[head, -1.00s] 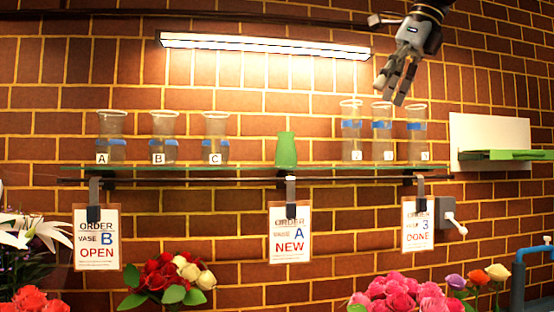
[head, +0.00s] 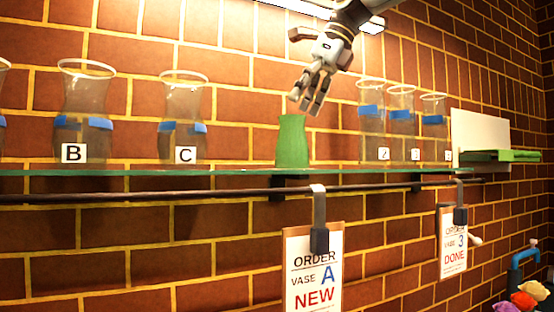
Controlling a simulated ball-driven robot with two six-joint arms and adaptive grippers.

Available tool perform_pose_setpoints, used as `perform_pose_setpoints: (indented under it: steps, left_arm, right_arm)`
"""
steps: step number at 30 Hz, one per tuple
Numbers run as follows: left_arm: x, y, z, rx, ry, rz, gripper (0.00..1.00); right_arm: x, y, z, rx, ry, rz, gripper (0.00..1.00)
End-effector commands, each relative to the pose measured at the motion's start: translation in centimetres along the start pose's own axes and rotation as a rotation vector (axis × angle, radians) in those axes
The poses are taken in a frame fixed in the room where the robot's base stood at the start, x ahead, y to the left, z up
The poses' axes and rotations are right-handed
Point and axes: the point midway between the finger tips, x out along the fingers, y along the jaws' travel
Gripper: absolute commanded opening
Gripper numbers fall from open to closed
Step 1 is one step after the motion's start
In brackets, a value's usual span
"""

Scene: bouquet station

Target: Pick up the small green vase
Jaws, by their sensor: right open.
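The small green vase (head: 292,143) stands upright on the glass shelf (head: 230,172), between the clear vase marked C and a group of clear vases on the right. My right gripper (head: 309,104) comes in from the top right with its fingers pointing down. It is open and empty, just above and slightly right of the green vase, apart from it in the picture. My left gripper is not in view.
Clear vases B (head: 84,115) and C (head: 183,118) stand to the left. Several clear vases (head: 371,120) stand close on the right. Order cards (head: 314,275) hang below the shelf rail (head: 240,190). A white panel with a green ledge (head: 500,155) is at the right.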

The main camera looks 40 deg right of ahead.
Motion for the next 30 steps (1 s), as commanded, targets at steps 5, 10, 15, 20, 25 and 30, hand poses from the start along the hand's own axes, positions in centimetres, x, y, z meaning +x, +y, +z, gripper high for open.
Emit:
perform_pose_setpoints:
  steps: [5,10,15,20,25,30]
  left_arm:
    - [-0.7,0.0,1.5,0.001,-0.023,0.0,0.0]
    - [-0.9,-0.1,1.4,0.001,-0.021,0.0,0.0]
    - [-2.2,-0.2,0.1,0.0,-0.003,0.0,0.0]
    - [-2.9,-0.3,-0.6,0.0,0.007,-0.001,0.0]
    - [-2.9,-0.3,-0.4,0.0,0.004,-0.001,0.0]
    - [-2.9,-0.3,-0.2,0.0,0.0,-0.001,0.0]
  right_arm:
    - [3.0,0.1,0.0,0.0,0.003,0.003,0.92]
    - [4.5,0.1,0.0,0.0,0.002,0.002,0.92]
    - [6.7,0.5,0.0,0.0,0.006,0.004,0.92]
    - [8.9,0.5,0.0,0.0,0.004,0.003,0.92]
    - [9.6,0.5,-0.1,0.0,0.001,0.001,0.92]
    - [9.6,0.5,-0.1,0.0,0.001,0.001,0.86]
